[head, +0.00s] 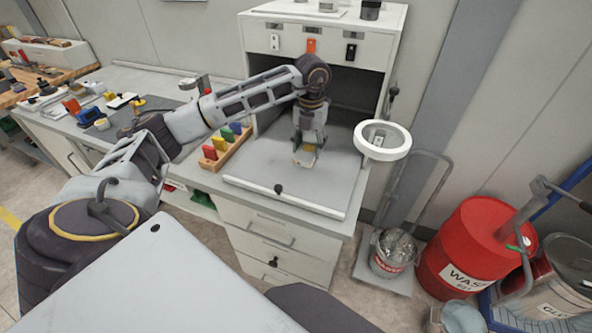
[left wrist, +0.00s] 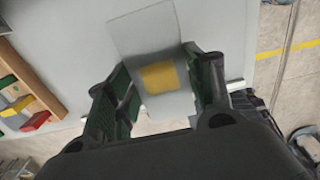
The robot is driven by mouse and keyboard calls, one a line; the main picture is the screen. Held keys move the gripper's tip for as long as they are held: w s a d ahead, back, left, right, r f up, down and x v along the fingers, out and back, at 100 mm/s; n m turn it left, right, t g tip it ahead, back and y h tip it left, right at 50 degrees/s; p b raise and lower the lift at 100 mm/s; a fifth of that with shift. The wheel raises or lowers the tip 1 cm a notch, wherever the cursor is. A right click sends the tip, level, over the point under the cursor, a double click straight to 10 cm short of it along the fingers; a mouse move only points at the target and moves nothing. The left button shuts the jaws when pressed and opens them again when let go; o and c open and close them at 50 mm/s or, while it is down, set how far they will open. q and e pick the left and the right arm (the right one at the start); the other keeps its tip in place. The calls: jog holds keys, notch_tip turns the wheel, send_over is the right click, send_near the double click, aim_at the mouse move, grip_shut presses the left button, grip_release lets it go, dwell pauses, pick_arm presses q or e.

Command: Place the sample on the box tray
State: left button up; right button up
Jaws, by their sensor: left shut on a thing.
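The sample, a thin light grey panel (left wrist: 147,35) with a yellow square, is between the fingers of my left gripper (left wrist: 157,85) in the left wrist view. My left gripper (head: 309,143) is shut on it and points down over the grey worktop, inside the front of the white cabinet. In the head view only a small part of the sample (head: 303,159) shows below the fingers. I cannot tell whether it touches the worktop. A wooden tray (head: 236,151) with several coloured pieces stands left of the gripper; I cannot tell if this is the box tray. My right gripper is out of view.
A white ring-shaped fixture (head: 383,155) sits right of the worktop. A pale bar (head: 285,197) runs along the worktop's front edge. The worktop around the gripper is mostly clear.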

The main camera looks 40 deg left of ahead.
pick_arm(q)
jog(key=shift+f, duration=0.1)
notch_tip(320, 180, down, 5)
jog(key=shift+s+r+p, duration=0.1)
jog(key=shift+p, duration=0.25)
jog(key=shift+f, duration=0.6)
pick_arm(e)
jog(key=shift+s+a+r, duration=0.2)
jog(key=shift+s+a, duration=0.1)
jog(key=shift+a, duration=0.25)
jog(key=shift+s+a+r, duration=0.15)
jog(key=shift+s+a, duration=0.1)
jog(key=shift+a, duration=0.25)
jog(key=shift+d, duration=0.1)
